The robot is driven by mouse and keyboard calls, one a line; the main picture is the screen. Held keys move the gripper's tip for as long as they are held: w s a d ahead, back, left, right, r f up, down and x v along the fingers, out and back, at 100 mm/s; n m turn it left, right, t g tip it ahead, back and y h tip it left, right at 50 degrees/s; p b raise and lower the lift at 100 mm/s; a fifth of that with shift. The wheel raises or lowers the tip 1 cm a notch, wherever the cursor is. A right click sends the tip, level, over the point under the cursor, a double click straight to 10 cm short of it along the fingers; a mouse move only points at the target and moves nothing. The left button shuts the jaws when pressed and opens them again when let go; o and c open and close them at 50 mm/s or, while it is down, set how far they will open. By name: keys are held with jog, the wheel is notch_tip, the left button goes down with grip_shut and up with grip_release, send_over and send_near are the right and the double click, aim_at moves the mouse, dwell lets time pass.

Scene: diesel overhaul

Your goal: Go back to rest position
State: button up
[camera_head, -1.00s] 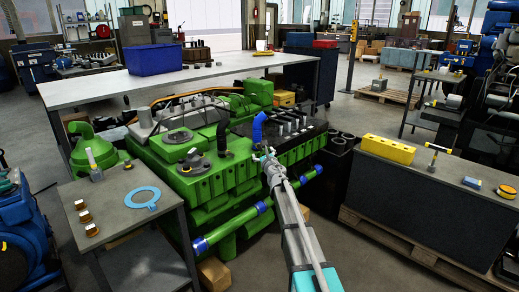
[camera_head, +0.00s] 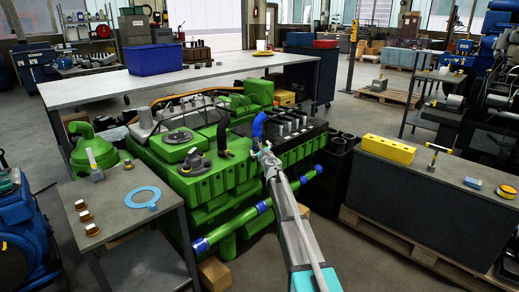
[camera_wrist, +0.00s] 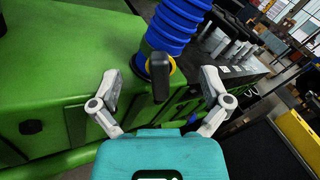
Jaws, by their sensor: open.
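My gripper (camera_wrist: 160,92) is open in the wrist view, with its two fingers spread apart. A dark clamp-like piece (camera_wrist: 160,76) at the lower end of the blue hose (camera_wrist: 176,28) shows between the fingers, and I see no finger touching it. In the head view my gripper (camera_head: 264,151) is at the near side of the green engine (camera_head: 200,181), just below the blue hose (camera_head: 258,124). At this size its fingertips are hard to make out there.
A side table (camera_head: 125,187) with a blue ring (camera_head: 142,198) stands at the left. A bench (camera_head: 405,204) with a yellow block (camera_head: 388,149) stands at the right. A green pipe with blue ends (camera_head: 262,207) runs along the engine's near side, left of my arm.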

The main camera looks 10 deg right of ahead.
grip_shut()
dwell(0.5)
jog(key=shift+w, duration=0.1)
dwell(0.5)
